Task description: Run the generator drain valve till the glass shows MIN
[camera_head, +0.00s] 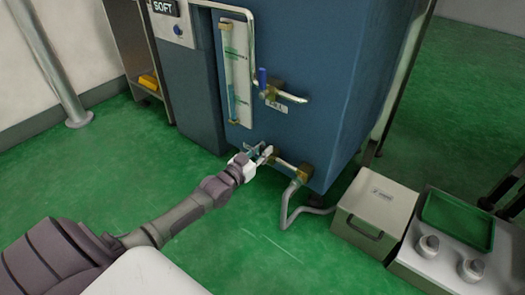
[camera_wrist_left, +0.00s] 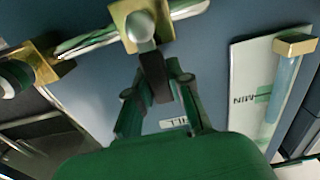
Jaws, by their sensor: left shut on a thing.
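The generator is the blue cabinet (camera_head: 300,60). Its drain valve has a brass body (camera_wrist_left: 140,28) low on the front, with a dark lever (camera_wrist_left: 155,78). My left gripper (camera_head: 262,155) is at this valve, its fingers shut on the lever; the wrist view shows the fingers (camera_wrist_left: 158,92) on both sides of it. The sight glass (camera_head: 230,85) stands upright on a white plate up and left of the valve. In the wrist view the glass (camera_wrist_left: 281,90) looks pale blue beside a green MIN mark (camera_wrist_left: 263,97); I cannot tell the exact liquid level. My right gripper is out of view.
A blue-handled valve (camera_head: 263,78) with a pipe sits above the drain valve. A grey unit with knobs (camera_head: 428,243) stands right. Green floor at left is clear.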

